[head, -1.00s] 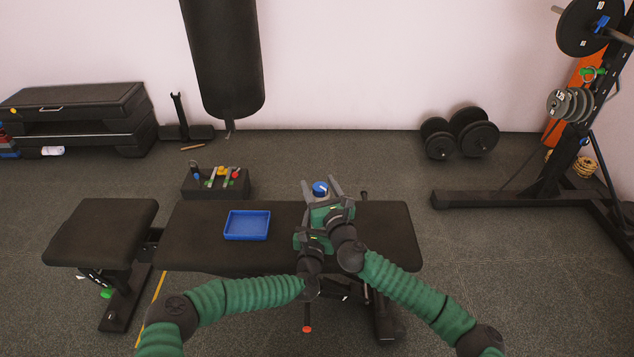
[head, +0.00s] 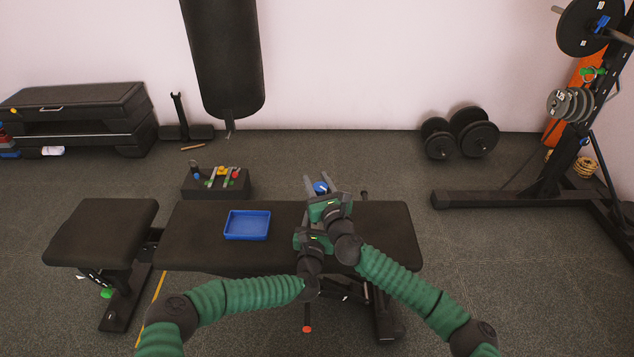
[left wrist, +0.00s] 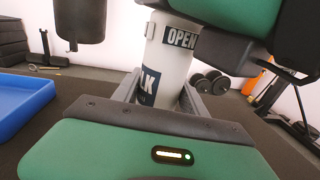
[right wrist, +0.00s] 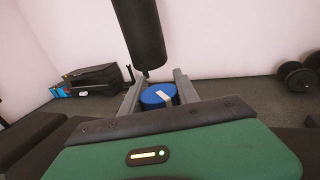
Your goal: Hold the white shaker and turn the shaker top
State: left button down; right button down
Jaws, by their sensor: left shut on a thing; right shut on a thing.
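The blue top also shows in the head view (head: 321,187). The shaker's body is hidden behind my grippers in the head view. A pale mark lies across the top.
A blue tray (head: 247,225) lies on the black bench (head: 185,240), left of my grippers. A dark block with several small coloured items (head: 217,182) stands behind the bench. The bench is bare between the tray and its left end.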

jog(key=shift+n+y, duration=0.3)
jog(key=shift+y, duration=0.3)
pick_arm(q)
jog(key=shift+r, duration=0.1)
pick_arm(e)
jog(key=n+g+y, duration=0.2)
jog(key=y, duration=0.1)
jog(key=a+n+g+y, duration=0.1)
jog(key=n+g+y, duration=0.2)
jog(key=s+n+g+y, duration=0.1)
jog(key=n+g+y, duration=0.2)
jog(key=shift+s+a+f+y, duration=0.1)
jog(key=shift+a+y, duration=0.15)
jog(key=shift+y, duration=0.15)
jog(key=shift+g, duration=0.3)
jog(key=c, duration=1.1)
grip_release()
jog(key=shift+o, duration=1)
jog(key=shift+n, duration=0.3)
jog(key=shift+s, duration=0.1)
